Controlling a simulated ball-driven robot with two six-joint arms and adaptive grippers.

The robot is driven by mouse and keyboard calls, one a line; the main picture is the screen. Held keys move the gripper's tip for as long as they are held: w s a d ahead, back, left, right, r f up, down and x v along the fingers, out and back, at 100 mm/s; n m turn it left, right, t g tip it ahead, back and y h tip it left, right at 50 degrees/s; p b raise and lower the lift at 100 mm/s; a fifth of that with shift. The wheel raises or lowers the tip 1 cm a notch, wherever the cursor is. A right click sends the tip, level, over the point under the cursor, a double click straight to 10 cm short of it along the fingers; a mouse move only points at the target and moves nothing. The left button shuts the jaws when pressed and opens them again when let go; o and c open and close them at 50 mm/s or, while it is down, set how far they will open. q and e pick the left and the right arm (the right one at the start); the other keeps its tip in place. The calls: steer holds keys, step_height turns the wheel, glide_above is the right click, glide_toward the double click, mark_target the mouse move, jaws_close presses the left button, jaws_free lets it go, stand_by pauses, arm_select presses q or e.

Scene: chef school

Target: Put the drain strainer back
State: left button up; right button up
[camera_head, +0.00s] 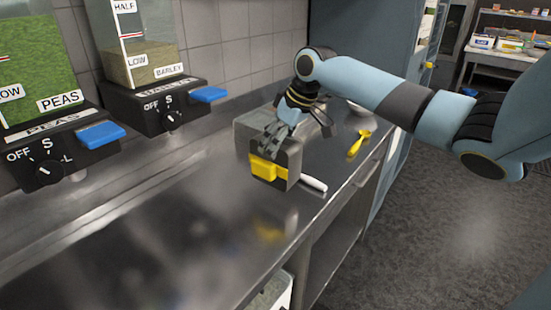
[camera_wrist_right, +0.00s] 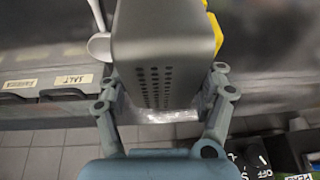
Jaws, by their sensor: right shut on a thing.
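A grey box with a yellow handle (camera_head: 263,169), which I take to be the drain strainer, is on or just above the steel counter. In the right wrist view the strainer (camera_wrist_right: 165,40) shows a side with rows of small holes, and a bit of yellow at its right. My right gripper (camera_head: 272,146) reaches it from above and behind, its fingers shut on both sides of it. I cannot tell whether its underside touches the counter. My left gripper is not in view.
A grey steel box (camera_head: 252,128) stands right behind the strainer. A white-handled utensil (camera_head: 314,184) and a yellow spoon (camera_head: 359,144) lie to the right near the counter edge. Two dispensers, peas (camera_head: 45,150) and barley (camera_head: 165,105), line the wall. The front counter (camera_head: 170,235) is clear.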

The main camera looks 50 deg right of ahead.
mark_target(277, 157)
steer(key=shift+w+d+f, duration=0.1)
steer(key=shift+w+f, duration=0.1)
steer(key=shift+w, duration=0.15)
steer(key=shift+f, duration=0.25)
step_height(277, 157, down, 3)
steer(key=shift+f+p, duration=0.2)
steer(key=shift+p, duration=0.2)
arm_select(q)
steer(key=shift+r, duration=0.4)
arm_select(e)
steer(key=shift+f, duration=0.15)
steer(key=o, duration=1.3)
steer(key=shift+f, duration=0.15)
steer(key=o, duration=0.5)
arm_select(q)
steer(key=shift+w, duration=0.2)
